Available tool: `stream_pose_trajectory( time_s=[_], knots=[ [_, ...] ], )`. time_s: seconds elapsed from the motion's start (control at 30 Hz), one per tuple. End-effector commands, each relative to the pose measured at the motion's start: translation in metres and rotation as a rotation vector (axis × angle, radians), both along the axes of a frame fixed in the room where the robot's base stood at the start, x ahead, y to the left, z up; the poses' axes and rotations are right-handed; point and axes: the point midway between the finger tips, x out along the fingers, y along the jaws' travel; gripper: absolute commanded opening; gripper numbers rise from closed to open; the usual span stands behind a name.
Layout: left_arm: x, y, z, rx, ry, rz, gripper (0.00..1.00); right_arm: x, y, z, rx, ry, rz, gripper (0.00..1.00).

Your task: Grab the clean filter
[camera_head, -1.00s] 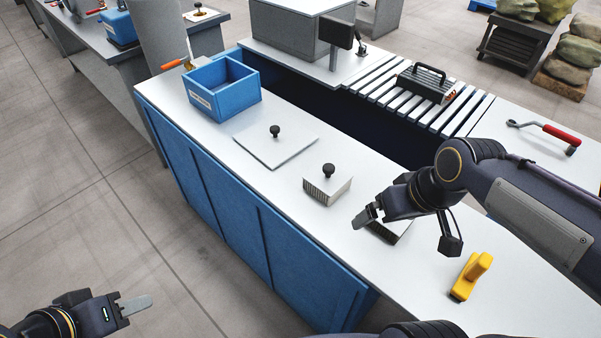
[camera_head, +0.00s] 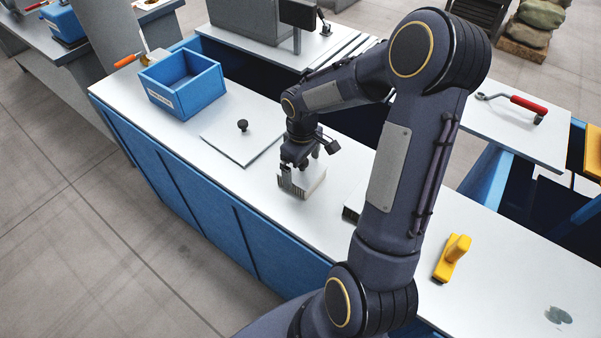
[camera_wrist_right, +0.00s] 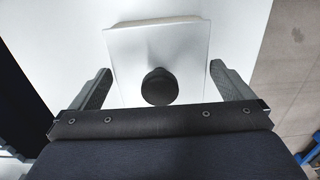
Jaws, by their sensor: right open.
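The clean filter, a pale pleated block (camera_head: 303,183) with a light top, sits on the white counter. In the right wrist view its pale top (camera_wrist_right: 159,45) and black knob (camera_wrist_right: 159,87) show. My right gripper (camera_head: 298,172) is over the filter, pointing down. In the wrist view the open right gripper (camera_wrist_right: 159,84) has one finger on each side of the knob, with gaps on both sides. I cannot tell how high the fingertips are above the filter. My left gripper is not in view.
A flat plate with a black knob (camera_head: 243,127) lies left of the filter, and a blue bin (camera_head: 183,84) stands beyond it. A dark-edged block (camera_head: 352,206) is partly hidden behind my right arm. A yellow tool (camera_head: 452,258) stands at the right.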

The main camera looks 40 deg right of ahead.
Motion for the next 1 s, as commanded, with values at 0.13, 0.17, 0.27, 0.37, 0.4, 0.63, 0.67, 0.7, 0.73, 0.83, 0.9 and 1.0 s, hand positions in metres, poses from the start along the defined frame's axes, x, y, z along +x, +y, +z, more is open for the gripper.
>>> stream_pose_trajectory(
  time_s=[0.13, 0.17, 0.27, 0.37, 0.4, 0.63, 0.67, 0.7, 0.73, 0.83, 0.9, 1.0],
  knots=[
    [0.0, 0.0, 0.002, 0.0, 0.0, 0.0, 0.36, -0.001, 0.0, -0.019, 0.001, 0.003, 0.0, 1.0],
    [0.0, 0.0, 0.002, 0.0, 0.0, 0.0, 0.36, -0.001, 0.0, -0.021, 0.001, 0.002, 0.0, 1.0],
    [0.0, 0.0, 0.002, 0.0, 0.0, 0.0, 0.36, 0.0, 0.0, -0.024, 0.001, -0.001, -0.001, 1.0],
    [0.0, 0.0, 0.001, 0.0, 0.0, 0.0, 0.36, 0.0, 0.0, -0.023, 0.0, -0.001, -0.001, 1.0],
    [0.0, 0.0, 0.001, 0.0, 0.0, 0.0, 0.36, 0.0, 0.0, -0.023, 0.0, -0.001, -0.001, 1.0],
    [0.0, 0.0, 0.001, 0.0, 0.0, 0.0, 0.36, 0.0, 0.0, -0.023, 0.0, -0.001, -0.001, 0.72],
    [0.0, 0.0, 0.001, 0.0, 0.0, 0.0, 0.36, 0.0, 0.0, -0.023, 0.0, -0.001, -0.001, 0.69],
    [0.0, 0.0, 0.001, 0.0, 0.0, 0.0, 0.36, 0.0, 0.0, -0.023, 0.0, -0.001, -0.001, 0.63],
    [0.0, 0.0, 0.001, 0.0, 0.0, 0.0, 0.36, 0.0, 0.0, -0.023, 0.0, -0.001, -0.001, 0.59],
    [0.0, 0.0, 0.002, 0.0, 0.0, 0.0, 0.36, 0.0, 0.0, -0.023, 0.001, -0.002, -0.001, 0.57],
    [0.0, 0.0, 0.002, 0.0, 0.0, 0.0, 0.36, 0.0, 0.0, -0.023, 0.001, -0.002, -0.001, 0.57],
    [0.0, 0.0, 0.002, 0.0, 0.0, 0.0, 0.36, 0.0, 0.0, -0.022, 0.001, -0.002, -0.001, 0.57]
  ],
)
